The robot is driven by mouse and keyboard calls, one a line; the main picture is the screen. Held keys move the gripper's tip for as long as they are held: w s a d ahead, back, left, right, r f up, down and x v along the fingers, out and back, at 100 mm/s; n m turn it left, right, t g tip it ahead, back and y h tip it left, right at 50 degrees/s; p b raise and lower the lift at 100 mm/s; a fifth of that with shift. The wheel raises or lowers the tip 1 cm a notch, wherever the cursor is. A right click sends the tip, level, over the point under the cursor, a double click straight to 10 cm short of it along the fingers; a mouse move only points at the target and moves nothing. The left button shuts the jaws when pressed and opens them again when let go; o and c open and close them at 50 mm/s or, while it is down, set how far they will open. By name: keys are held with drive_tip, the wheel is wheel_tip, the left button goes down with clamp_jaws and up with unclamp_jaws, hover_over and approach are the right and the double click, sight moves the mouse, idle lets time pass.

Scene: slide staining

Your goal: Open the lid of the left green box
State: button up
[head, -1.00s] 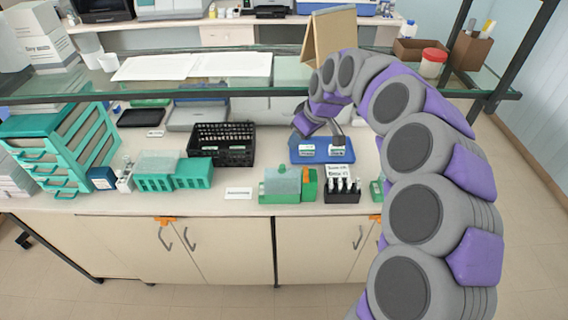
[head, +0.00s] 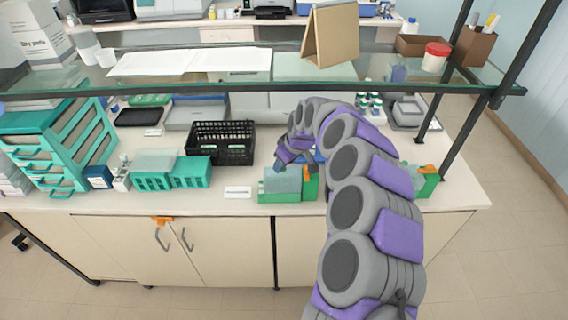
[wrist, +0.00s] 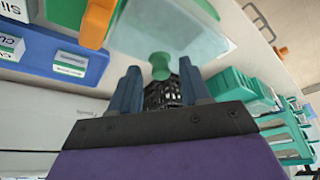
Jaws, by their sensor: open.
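The left green box (head: 287,198) stands on the bench, right of centre in the head view, with its pale translucent lid (head: 282,181) lying shut on top. The lid also shows at the top of the wrist view (wrist: 175,28), with its green knob (wrist: 160,67) pointing toward my gripper. My gripper (wrist: 160,78) is open, its two blue fingers on either side of the knob's line. I cannot tell if they touch it. In the head view my gripper (head: 284,160) is just above the lid and hides the knob. An orange latch (wrist: 97,22) is on the box's side.
A black basket (head: 222,143) stands behind and left, and a teal rack (head: 172,177) farther left. A blue tray (wrist: 50,58) with small white boxes lies beside the green box. Another green box (head: 428,183) is at right. A glass shelf (head: 200,88) spans above.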

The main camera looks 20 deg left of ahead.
drive_tip(key=shift+f, duration=0.1)
clamp_jaws()
idle(0.5)
